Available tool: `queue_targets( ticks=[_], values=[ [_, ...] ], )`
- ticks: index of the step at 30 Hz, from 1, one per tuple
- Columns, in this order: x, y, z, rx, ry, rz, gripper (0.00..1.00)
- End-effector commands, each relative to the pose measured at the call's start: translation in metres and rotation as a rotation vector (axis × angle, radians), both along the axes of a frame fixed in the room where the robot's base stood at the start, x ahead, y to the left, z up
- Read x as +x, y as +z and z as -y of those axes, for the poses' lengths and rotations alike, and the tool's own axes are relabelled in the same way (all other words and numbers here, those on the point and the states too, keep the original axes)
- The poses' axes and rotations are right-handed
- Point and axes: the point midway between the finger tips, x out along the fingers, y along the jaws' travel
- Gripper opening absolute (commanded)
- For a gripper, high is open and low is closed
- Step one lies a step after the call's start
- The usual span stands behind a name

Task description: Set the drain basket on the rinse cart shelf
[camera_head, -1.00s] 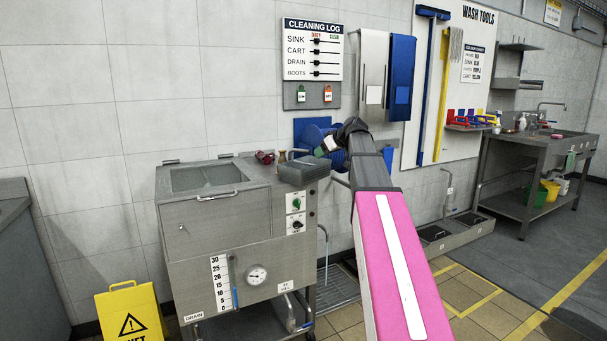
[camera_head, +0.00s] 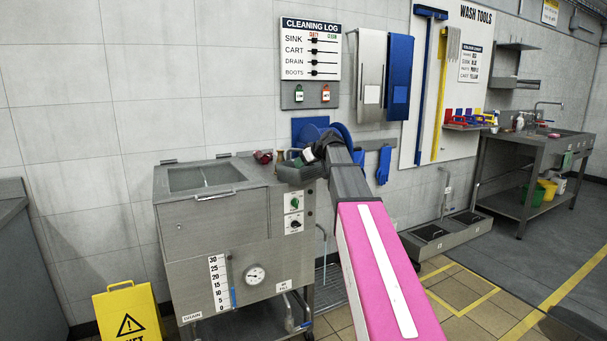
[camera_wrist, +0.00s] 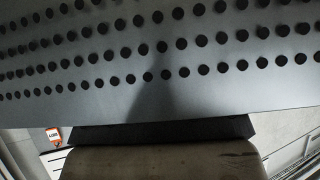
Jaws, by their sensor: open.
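A grey metal surface with rows of round holes, likely the drain basket (camera_wrist: 120,62), fills the upper part of the wrist view, very close to the camera. In the head view a small dark grey box (camera_head: 298,174) sits on the right end of the steel unit's top; I cannot tell if it is the same thing. My gripper (camera_head: 302,158) is open just above this box, partly hidden by my wrist. Contact cannot be made out. The steel sink unit (camera_head: 240,235) may be the rinse cart; its shelf is not clear.
A red fitting (camera_head: 262,157) lies on the unit's top, left of my gripper. A blue hose reel (camera_head: 318,130) is on the wall behind. A yellow wet-floor sign (camera_head: 128,312) stands at the front left. A steel table (camera_head: 530,150) stands far right, with open floor before it.

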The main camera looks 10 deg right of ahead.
Motion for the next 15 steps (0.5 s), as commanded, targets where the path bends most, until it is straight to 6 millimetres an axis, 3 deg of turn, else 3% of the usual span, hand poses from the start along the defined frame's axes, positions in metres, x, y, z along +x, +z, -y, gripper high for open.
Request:
queue_targets(
  ticks=[4, 8, 15],
  values=[
    [-0.0004, 0.0001, 0.0004, 0.000, 0.000, 0.000, 0.43],
    [-0.0005, 0.0001, 0.0004, 0.000, 0.000, 0.000, 0.00],
    [-0.0005, 0.0005, 0.0004, 0.001, -0.001, 0.000, 0.00]
  ],
)
